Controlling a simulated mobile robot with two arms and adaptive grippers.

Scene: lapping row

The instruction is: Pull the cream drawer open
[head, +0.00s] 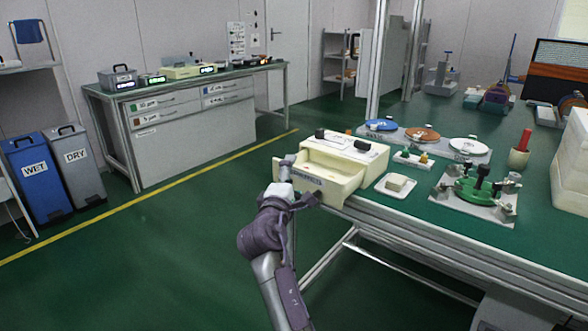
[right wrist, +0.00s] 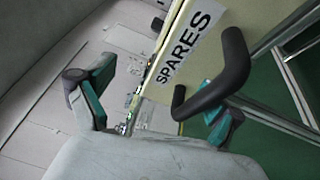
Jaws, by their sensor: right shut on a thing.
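The cream drawer (head: 306,177) belongs to a cream box (head: 362,150) on the near left corner of the green table. It stands pulled out, its hollow inside showing from above. Its front panel bears a SPARES label, which is large in the right wrist view (right wrist: 188,45). My right gripper (head: 291,187) is at the drawer front, shut on the black handle (right wrist: 222,88). In the wrist view one finger is against the handle and the other is at the left; the contact is partly hidden. My left gripper is not in view.
A white dish with a pale block (head: 396,184) lies right of the box, near a fixture plate with green parts (head: 473,193). Coloured discs (head: 422,134) lie behind. The green floor (head: 170,255) left of the table is clear.

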